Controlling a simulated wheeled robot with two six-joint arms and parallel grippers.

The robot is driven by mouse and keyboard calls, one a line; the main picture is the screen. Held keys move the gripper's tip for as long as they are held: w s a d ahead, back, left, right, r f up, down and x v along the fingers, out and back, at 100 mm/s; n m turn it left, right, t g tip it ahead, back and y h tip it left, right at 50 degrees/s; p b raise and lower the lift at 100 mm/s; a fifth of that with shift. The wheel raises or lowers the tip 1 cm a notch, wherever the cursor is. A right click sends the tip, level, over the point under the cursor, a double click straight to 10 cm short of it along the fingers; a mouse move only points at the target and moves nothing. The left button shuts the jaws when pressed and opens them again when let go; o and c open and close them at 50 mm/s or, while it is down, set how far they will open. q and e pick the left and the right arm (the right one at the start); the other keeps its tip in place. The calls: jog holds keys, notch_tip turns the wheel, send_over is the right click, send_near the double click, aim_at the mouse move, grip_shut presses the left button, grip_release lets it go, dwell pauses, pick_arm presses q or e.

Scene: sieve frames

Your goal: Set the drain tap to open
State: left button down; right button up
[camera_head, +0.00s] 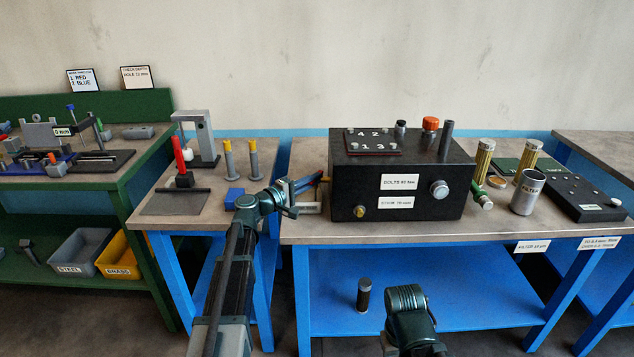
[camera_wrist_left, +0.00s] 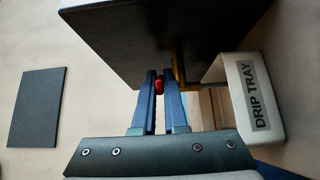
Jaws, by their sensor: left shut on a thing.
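The drain tap is on the left side of the black box (camera_head: 400,180). In the left wrist view its red handle (camera_wrist_left: 159,85) shows between my fingertips, with a brass part (camera_wrist_left: 179,70) just beside it. My left gripper (camera_head: 322,180) reaches the box's left side from the left and is shut on the red handle. Its blue fingers also show in the left wrist view (camera_wrist_left: 159,88). In the head view the gripper mostly hides the tap. I cannot tell the handle's angle. A white drip tray (camera_wrist_left: 247,105) stands beside the tap. My right gripper is out of view.
The box stands on a blue-legged bench (camera_head: 490,228). A filter cup (camera_head: 527,192) and brass filter cylinders (camera_head: 484,160) stand to its right. The left bench holds a blue block (camera_head: 234,198) and a dark plate (camera_head: 174,202). A gap separates the two benches.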

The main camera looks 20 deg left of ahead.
pick_arm(q)
jog(key=shift+w+a+m+g+h, duration=0.25)
jog(key=shift+a+m+g+h, duration=0.2)
jog(key=shift+m+g+h, duration=0.75)
jog(key=shift+w+a+m+g+h, duration=0.25)
jog(key=shift+a+m+g+h, duration=0.25)
jog(key=shift+m+g+h, duration=0.65)
jog(key=shift+w+a+m+g+h, duration=0.25)
jog(key=shift+a+m+g+h, duration=0.2)
jog(key=shift+m+g+h, duration=0.7)
jog(key=shift+g, duration=0.3)
jog(key=c, duration=1)
grip_release()
jog(key=shift+o, duration=0.2)
jog(key=v, duration=1.3)
jog(key=shift+a+r, duration=0.15)
jog(key=shift+a, duration=0.2)
jog(key=shift+s, duration=0.15)
